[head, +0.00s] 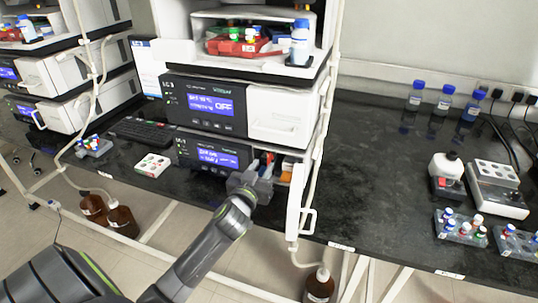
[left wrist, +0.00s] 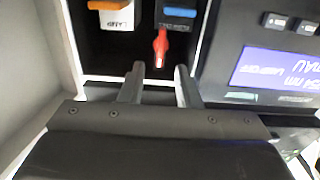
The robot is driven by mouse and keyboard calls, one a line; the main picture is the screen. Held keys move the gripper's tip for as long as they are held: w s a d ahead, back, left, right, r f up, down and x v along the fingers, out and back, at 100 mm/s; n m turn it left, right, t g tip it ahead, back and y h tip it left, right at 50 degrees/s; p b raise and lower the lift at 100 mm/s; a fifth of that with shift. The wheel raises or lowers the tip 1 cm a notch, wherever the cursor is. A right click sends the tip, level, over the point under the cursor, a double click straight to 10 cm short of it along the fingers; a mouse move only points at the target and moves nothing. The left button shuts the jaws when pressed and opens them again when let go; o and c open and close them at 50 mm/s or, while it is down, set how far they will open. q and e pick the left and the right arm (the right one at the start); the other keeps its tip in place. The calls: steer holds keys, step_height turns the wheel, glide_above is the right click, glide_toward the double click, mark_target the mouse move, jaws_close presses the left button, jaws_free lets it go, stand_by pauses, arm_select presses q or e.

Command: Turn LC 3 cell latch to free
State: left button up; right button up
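The lower detector unit (head: 213,153) in the middle stack has its door (head: 300,197) swung open to the right. Inside its bay, in the left wrist view, a small red latch (left wrist: 160,47) points down toward me, below a blue part (left wrist: 180,13). An orange-and-white lamp part (left wrist: 115,16) is to the latch's left. My left gripper (left wrist: 158,80) is open and empty, its fingers apart on either side of the latch's line. The latch tip lies just beyond the fingertips, apparently not gripped. In the head view my left gripper (head: 262,167) is at the bay opening. My right gripper is not visible.
Another unit (head: 203,106) reading OFF sits above, with trays and bottles on top. The dark bench (head: 370,190) right of the door is clear.

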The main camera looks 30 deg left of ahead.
mark_target(268, 157)
arm_select(q)
steer(key=shift+x, duration=3.15)
steer(key=shift+c, duration=0.3)
jaws_close()
